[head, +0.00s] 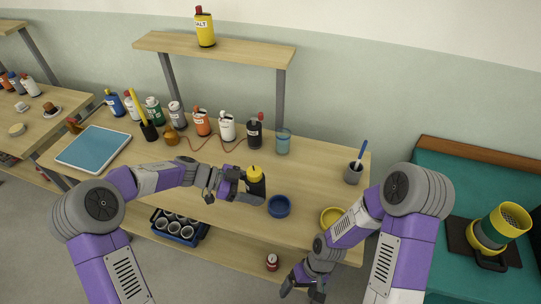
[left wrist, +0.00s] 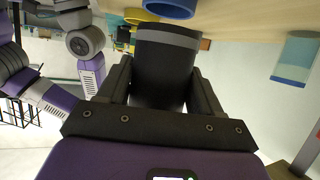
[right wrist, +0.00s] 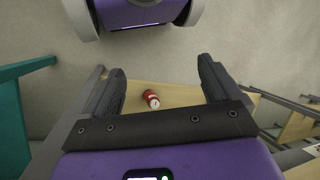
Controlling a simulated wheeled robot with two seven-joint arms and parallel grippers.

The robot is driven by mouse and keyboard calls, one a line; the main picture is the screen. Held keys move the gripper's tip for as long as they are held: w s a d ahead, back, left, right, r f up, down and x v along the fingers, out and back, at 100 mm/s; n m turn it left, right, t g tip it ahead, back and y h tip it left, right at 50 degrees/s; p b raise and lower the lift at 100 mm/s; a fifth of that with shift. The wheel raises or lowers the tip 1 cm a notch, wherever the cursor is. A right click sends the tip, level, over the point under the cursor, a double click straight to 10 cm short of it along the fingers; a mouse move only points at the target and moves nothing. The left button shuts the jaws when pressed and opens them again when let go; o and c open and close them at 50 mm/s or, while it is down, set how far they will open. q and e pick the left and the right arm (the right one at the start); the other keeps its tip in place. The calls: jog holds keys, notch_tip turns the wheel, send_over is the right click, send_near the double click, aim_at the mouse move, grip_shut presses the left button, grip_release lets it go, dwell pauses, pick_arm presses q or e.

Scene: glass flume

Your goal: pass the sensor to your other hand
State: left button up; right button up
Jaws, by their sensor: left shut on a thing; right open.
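The sensor (head: 256,184), a black cylinder with a yellow top, is held above the table by my left gripper (head: 240,186). In the left wrist view its dark body (left wrist: 165,70) with a grey band fills the space between the fingers, which are shut on it. My right gripper (head: 303,286) is open and empty, low in front of the table's front edge and well apart from the sensor. In the right wrist view its two fingers are spread wide with nothing between them.
On the wooden table (head: 215,170) are a blue bowl (head: 279,207), a yellow bowl (head: 333,217), a dark cup (head: 353,173) and a row of bottles with a blue-green glass (head: 283,141).

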jog(key=s+d+r+n+g+h, duration=0.1)
jog(key=d+r+n+g, duration=0.1)
jog(key=r, duration=0.4)
jog(key=s+d+r+n+g+h, duration=0.2)
jog(key=r, duration=0.3)
notch_tip(320, 180, up, 26)
jog(key=n+t+y, duration=0.3)
jog(key=n+t, duration=0.6)
send_over(256, 178)
jog(key=d, duration=0.4)
jog(key=x, duration=1.1)
jog(key=shift+w+a+f, duration=0.15)
jog(key=shift+a+f, duration=0.05)
jog(key=shift+f, duration=0.1)
jog(key=shift+c, duration=0.5)
